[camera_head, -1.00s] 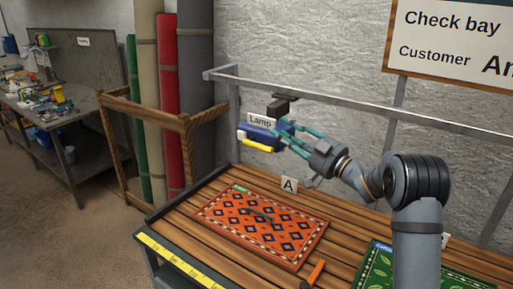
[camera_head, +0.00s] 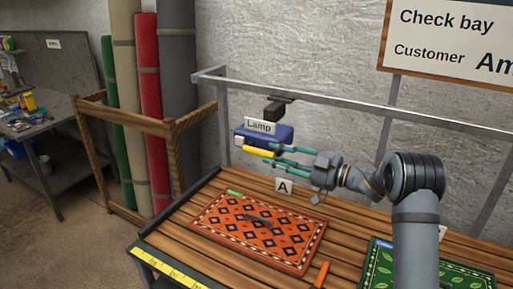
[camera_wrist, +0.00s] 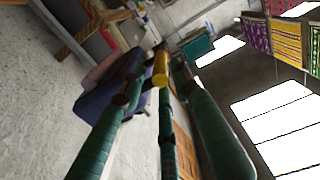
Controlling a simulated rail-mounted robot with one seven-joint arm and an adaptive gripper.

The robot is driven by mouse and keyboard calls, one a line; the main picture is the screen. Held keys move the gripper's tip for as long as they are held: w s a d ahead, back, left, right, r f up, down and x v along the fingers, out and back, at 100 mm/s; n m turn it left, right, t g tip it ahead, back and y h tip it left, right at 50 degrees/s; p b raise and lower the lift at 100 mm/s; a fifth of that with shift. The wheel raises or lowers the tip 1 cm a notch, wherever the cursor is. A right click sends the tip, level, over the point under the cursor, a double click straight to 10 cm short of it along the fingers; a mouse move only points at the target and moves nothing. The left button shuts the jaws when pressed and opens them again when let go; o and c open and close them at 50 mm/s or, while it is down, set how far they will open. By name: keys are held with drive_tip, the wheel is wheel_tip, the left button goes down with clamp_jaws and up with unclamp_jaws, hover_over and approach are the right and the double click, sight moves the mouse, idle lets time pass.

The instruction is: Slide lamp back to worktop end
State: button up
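The lamp is a blue unit (camera_head: 277,133) with a white "Lamp" tag (camera_head: 258,126) and a yellow bar (camera_head: 258,151) along its lower front. It hangs from a dark bracket (camera_head: 276,109) on the grey overhead rail, near the rail's left end. My gripper (camera_head: 274,154) is just right of the yellow bar, with its green fingers spread apart and pointing left. In the wrist view the yellow bar (camera_wrist: 161,69) shows between the fingertips and the blue body (camera_wrist: 105,92) lies behind the left finger. I cannot tell whether the fingers touch the bar.
The grey rail (camera_head: 345,101) runs above the slatted worktop (camera_head: 350,231). An orange patterned rug (camera_head: 285,249) lies below the lamp with a dark tool (camera_head: 262,222) on it. A green rug (camera_head: 385,275) lies at right. An "A" card (camera_head: 284,186) stands behind.

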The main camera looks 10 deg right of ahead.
sight(266, 154)
drive_tip(key=p+x, duration=0.2)
drive_tip(key=x, duration=0.4)
drive_tip(key=shift+a, duration=0.1)
drive_tip(key=c, duration=0.3)
clamp_jaws()
idle(0.4)
